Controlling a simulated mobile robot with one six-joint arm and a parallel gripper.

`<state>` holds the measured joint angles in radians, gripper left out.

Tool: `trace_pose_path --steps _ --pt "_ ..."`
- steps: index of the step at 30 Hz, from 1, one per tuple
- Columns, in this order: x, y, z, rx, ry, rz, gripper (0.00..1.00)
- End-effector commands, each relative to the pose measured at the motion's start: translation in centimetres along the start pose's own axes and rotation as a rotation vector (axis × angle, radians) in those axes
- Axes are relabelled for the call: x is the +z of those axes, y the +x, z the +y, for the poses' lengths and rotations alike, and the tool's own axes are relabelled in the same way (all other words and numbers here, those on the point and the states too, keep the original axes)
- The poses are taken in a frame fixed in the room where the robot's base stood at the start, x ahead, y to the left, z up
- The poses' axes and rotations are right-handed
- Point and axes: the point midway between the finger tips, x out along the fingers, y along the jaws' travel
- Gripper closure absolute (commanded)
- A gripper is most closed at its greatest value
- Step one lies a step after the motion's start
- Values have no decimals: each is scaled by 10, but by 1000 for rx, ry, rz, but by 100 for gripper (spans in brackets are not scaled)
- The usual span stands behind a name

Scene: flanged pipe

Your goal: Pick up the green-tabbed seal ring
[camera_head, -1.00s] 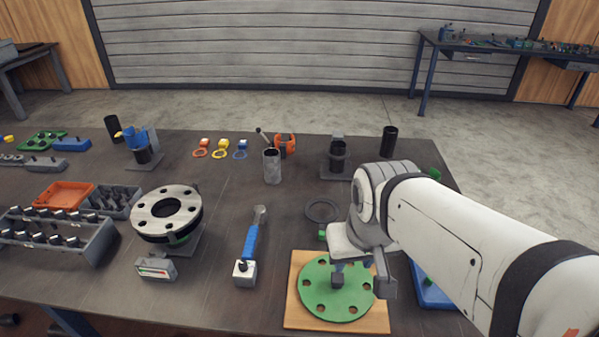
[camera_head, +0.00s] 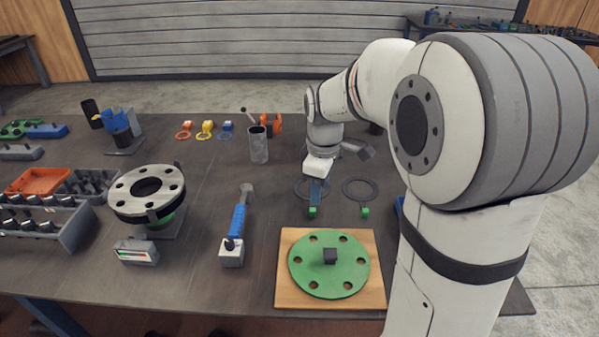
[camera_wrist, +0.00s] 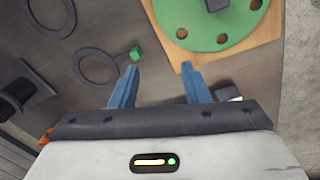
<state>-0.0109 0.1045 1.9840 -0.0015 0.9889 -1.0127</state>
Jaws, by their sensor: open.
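Two thin dark seal rings with green tabs lie flat on the bench. The left seal ring (camera_head: 299,191) is partly hidden behind my gripper (camera_head: 317,196); its green tab (camera_head: 312,212) shows just below the blue fingers. The right seal ring (camera_head: 360,187) is clear of the gripper, with its green tab (camera_head: 364,212) toward the wooden board. In the wrist view, my gripper (camera_wrist: 159,69) is open and empty. One seal ring (camera_wrist: 78,71) lies left of the fingers, its green tab (camera_wrist: 136,54) just beyond the left fingertip. Another ring (camera_wrist: 73,12) is cut off at the upper left.
A green flange disc (camera_head: 315,275) with a dark block lies on a wooden board (camera_head: 290,302) in front of the rings. A blue-handled tool (camera_head: 238,220) and a metal flange (camera_head: 120,203) stand left. A grey cylinder (camera_head: 259,148) stands behind. Bench between is free.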

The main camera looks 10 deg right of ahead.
Motion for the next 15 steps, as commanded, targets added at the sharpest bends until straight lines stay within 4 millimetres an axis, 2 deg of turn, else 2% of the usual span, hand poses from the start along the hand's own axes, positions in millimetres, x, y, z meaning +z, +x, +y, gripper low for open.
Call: trace_pose_path --steps 1,6,10,15 --pt "-7 19 11 -15 -65 -8 58" --pt "-24 49 37 -46 -255 -20 58" --pt "-30 60 46 -57 -332 -22 58" --pt "-31 76 48 -63 -358 -23 58"
